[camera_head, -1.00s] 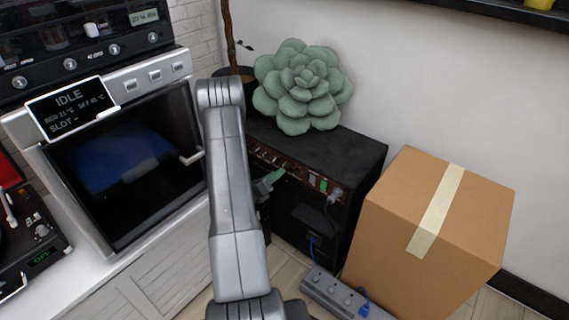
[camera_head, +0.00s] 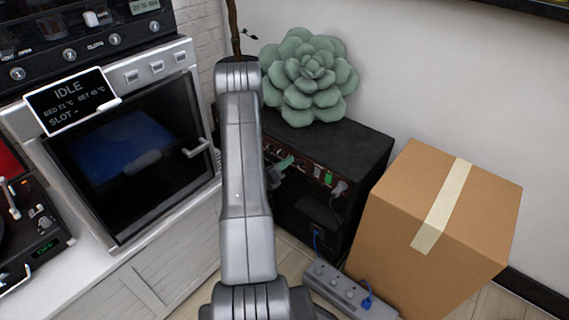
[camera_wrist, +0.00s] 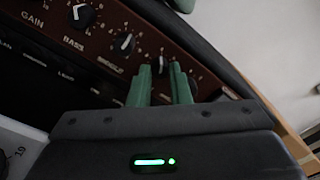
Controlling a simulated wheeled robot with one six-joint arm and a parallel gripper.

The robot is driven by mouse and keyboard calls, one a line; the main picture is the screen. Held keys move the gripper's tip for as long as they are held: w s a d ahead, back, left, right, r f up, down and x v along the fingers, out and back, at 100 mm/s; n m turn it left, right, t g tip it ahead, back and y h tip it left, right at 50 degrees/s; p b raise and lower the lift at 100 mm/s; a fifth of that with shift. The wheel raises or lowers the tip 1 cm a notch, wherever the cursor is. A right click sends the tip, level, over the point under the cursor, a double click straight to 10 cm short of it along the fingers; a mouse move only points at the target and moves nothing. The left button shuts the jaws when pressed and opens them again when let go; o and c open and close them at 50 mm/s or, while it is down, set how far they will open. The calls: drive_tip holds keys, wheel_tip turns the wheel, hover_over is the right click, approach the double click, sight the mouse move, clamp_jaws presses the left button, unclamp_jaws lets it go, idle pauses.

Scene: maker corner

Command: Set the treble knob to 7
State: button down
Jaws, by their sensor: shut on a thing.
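The black amplifier (camera_head: 352,146) stands on the floor, with its reddish-brown control panel facing me. In the wrist view the panel (camera_wrist: 98,38) carries a row of dark knobs with white pointers, including a bass knob (camera_wrist: 83,15) and a middle knob (camera_wrist: 124,43). The treble knob (camera_wrist: 163,67) is the one beyond the middle knob, and my green fingers sit on either side of it. My gripper (camera_wrist: 161,73) is shut on this knob; the fingers hide much of it and its label, so its exact setting cannot be read. My gripper (camera_head: 287,162) also shows at the panel in the head view.
A green succulent-shaped cushion (camera_head: 309,80) rests on the amplifier. A cardboard box (camera_head: 440,215) stands close to its right, and a power strip (camera_head: 343,292) lies on the floor in front. A white cabinet with an oven-like machine (camera_head: 130,165) stands to the left.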

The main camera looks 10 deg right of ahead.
drive_tip(key=shift+f+m, duration=0.1)
drive_tip(key=shift+m, duration=0.2)
drive_tip(key=shift+m+y+b, duration=0.4)
drive_tip(key=shift+m+b, duration=5.2)
drive_tip(key=shift+m, duration=2.7)
drive_tip(key=c, duration=1.3)
unclamp_jaws()
drive_tip(key=shift+c, duration=0.2)
drive_tip(key=shift+a, duration=0.1)
drive_tip(key=p+v, duration=0.3)
drive_tip(key=v, duration=1)
drive_tip(key=shift+s+a, duration=0.25)
